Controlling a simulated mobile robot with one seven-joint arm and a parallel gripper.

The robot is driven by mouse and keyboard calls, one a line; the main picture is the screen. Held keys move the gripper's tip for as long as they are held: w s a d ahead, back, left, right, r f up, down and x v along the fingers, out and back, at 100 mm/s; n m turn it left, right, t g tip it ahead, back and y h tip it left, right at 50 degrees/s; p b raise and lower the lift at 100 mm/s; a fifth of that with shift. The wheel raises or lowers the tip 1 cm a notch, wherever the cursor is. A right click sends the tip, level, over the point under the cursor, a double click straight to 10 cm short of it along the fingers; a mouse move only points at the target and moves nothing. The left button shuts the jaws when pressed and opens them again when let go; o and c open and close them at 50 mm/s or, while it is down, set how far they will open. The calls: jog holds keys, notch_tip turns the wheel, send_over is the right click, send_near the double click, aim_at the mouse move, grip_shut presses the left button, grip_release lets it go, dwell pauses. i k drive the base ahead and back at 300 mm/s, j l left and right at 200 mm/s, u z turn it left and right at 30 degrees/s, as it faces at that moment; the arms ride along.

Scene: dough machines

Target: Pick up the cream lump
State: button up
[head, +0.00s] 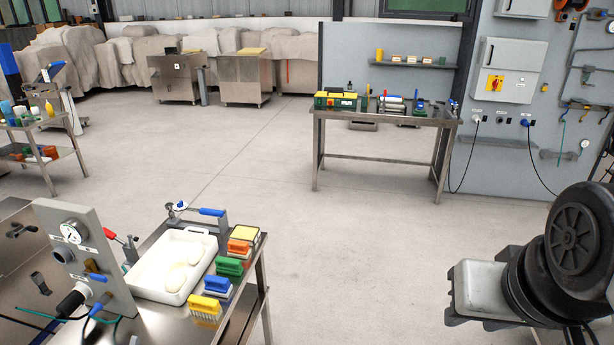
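A white tray (152,288) lies on the steel table at the lower left. Two cream lumps rest in it: one (190,248) toward the back and one (174,277) nearer the front. They look rounded and smooth and lie close together. My gripper is not in view; only a black and grey part of my arm shows at the lower right, well apart from the tray.
Blue, green and orange-handled brushes (217,284) line the tray's right side. A clamp with a blue handle (212,212) stands at its back edge. A grey gauge panel (82,258) rises at its left. A steel workbench (385,115) stands farther back. Open floor lies between.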

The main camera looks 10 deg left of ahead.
aim_at(175, 279)
jog(key=i+u, duration=0.4)
jog(key=i+l+u, duration=0.1)
jog(key=i+u, duration=0.25)
jog(key=i+l+u, duration=0.2)
jog(key=u, duration=0.2)
jog(key=i+u, duration=0.25)
jog(key=u, duration=0.25)
jog(key=i+l+u, duration=0.2)
jog(key=u, duration=0.25)
jog(key=i+l+u, duration=0.25)
jog(key=u, duration=0.25)
jog(key=i+l+u, duration=0.25)
jog(key=l+u, duration=0.15)
